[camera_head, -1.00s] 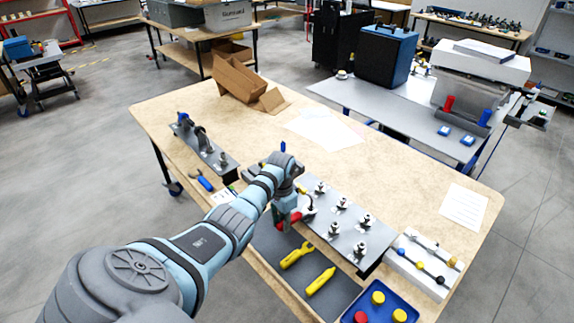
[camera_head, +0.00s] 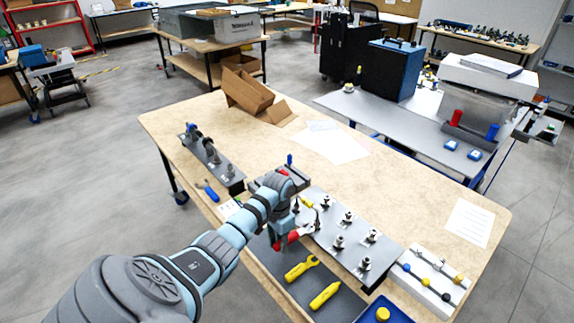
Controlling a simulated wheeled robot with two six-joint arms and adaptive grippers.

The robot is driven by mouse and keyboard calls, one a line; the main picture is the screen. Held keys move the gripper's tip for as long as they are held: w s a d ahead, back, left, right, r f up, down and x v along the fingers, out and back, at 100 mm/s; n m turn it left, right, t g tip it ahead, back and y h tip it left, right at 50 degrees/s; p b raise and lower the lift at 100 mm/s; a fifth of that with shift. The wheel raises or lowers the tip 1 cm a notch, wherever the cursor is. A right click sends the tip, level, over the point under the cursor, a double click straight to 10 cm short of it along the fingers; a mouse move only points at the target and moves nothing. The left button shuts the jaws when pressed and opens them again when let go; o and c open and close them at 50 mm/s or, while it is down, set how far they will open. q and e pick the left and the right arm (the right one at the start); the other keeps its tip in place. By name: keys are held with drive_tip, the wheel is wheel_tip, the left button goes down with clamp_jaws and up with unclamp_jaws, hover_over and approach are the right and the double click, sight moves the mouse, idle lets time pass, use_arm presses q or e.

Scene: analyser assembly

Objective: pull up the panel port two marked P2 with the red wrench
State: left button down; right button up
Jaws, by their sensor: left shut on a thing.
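My left gripper (camera_head: 297,217) is shut on the red wrench (camera_head: 285,240), beside the left end of the grey panel. The wrench's red handle shows below the gripper, and its metal head points right, over or near a port at the panel's left end. The gripper and wrench partly cover that port, so I cannot tell whether the head touches it. The grey panel (camera_head: 353,250) carries several upright metal ports with small white labels. The labels are too small to read, so I cannot tell which is P2. My right gripper is not in view.
Two yellow tools (camera_head: 302,268) lie on a dark mat in front of the panel. A white block (camera_head: 412,284) with coloured knobs stands to its right, near a blue tray (camera_head: 372,310). Another fixture panel (camera_head: 228,178) is at left. The tabletop behind the panel (camera_head: 400,200) is clear.

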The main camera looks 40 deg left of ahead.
use_arm(q)
drive_tip(key=shift+s, duration=0.5)
wheel_tip(320, 180, up, 9)
drive_tip(key=s+p, duration=0.3)
